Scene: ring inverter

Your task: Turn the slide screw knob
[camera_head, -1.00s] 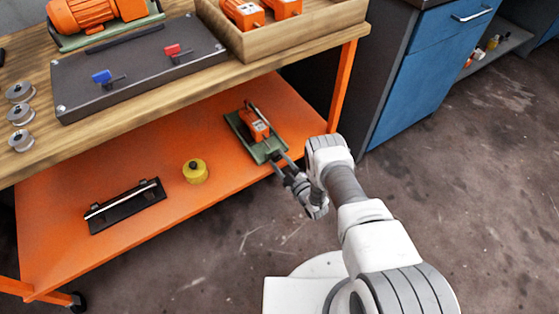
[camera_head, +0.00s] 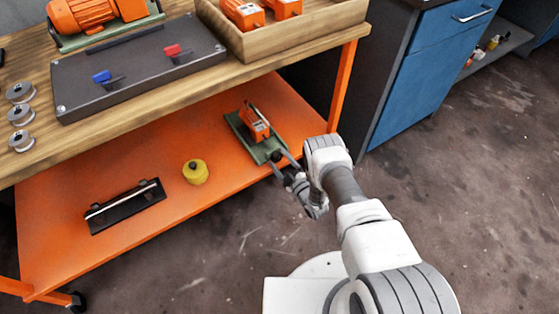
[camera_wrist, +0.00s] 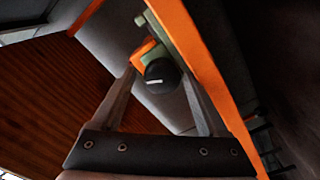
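The slide unit, a green base (camera_head: 243,132) with an orange block (camera_head: 255,124) on it, lies on the orange lower shelf near its right front edge. Its round black knob (camera_head: 276,156) faces the front; in the wrist view the knob (camera_wrist: 159,73) shows a white line on its face. My gripper (camera_head: 280,163) is at the knob end of the unit. In the wrist view, the spread fingers of my gripper (camera_wrist: 159,68) stand on the left and right of the knob, with small gaps appearing on both sides. Exact depth and contact are hard to tell.
The orange shelf (camera_head: 130,170) also holds a yellow round piece (camera_head: 195,171) and a black bracket with a bar (camera_head: 125,206). The wooden tabletop (camera_head: 40,152) overhangs the shelf. An orange leg (camera_head: 342,85) stands to the right. The floor in front is clear.

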